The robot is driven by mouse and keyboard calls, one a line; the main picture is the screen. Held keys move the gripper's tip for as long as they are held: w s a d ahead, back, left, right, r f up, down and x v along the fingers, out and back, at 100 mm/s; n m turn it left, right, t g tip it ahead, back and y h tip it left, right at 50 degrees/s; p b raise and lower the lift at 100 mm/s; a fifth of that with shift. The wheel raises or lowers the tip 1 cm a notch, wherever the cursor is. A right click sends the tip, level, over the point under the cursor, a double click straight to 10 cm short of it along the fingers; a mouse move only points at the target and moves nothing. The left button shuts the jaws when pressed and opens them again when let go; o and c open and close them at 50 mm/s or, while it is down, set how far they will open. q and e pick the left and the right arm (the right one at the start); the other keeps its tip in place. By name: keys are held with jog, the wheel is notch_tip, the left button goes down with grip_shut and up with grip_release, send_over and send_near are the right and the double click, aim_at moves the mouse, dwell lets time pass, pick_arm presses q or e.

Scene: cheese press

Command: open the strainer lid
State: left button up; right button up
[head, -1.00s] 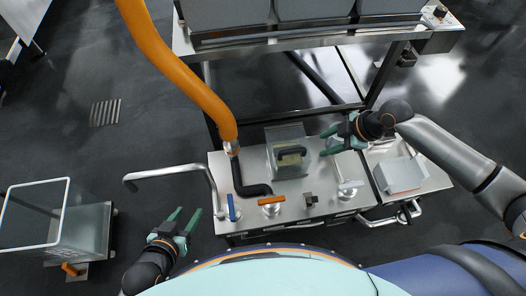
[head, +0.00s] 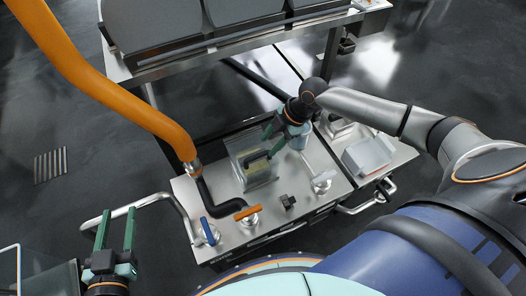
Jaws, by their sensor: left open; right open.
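My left gripper (head: 115,212) is open and empty at the lower left, beside the bent steel pipe and away from the strainer.
An orange hose (head: 122,107) comes down to a black pipe (head: 213,195) left of the strainer. A grey box (head: 366,155) stands right. A steel frame with grey containers (head: 237,12) is behind.

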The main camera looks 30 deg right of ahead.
aim_at(261, 154)
pick_arm(q)
notch_tip(261, 154, up, 9)
jog(key=w+m+t+h+b, duration=0.1)
jog(key=t, duration=0.2)
jog(key=shift+d+m+t+h, duration=0.15)
jog(key=shift+m+t+h, duration=0.15)
jog(key=shift+t+h, duration=0.1)
pick_arm(e)
jog(key=x, duration=0.5)
jog(key=shift+c, duration=0.3)
grip_shut()
jog(key=shift+f, duration=0.1)
